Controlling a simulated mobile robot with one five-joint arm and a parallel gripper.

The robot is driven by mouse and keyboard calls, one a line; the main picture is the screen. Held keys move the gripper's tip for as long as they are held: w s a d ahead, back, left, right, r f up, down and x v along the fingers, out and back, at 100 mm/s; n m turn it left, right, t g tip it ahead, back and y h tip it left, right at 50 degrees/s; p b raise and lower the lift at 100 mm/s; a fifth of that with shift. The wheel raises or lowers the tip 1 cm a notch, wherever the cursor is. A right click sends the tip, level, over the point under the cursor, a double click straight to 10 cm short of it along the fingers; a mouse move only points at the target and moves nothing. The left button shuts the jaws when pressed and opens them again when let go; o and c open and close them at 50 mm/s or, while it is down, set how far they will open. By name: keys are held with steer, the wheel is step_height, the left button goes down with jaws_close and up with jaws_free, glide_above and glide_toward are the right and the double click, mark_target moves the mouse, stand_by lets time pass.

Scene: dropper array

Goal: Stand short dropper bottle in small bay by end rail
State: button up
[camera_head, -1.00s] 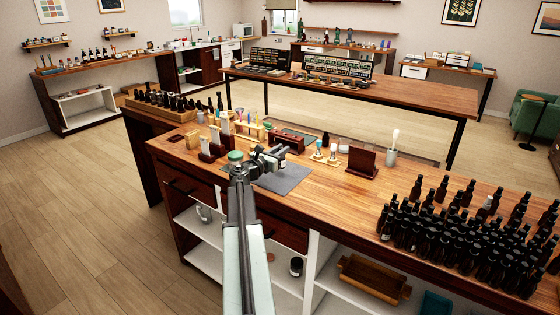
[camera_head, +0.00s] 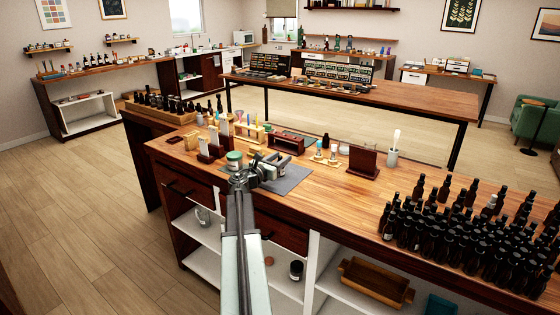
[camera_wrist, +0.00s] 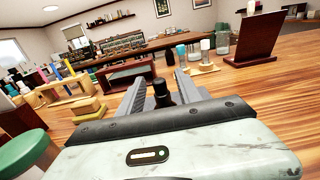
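My gripper (camera_head: 270,160) is over the grey mat at the middle of the workbench. In the wrist view its two fingers (camera_wrist: 161,84) are spread, with a gap between them. A dark bottle with a black cap (camera_wrist: 161,93) shows between the fingers, upright, with clearance visible on both sides; its lower part is hidden by the gripper body.
A green-lidded jar (camera_head: 234,158) stands close left of my gripper. Coasters with small vials (camera_head: 325,158) and an upright wooden board (camera_head: 363,162) are to the right. Many dark bottles (camera_head: 470,235) crowd the right end. Bare bench lies between.

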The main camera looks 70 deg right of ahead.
steer(key=shift+a+r, duration=0.1)
steer(key=shift+r, duration=0.15)
steer(key=v, duration=1.2)
steer(key=shift+f, duration=0.1)
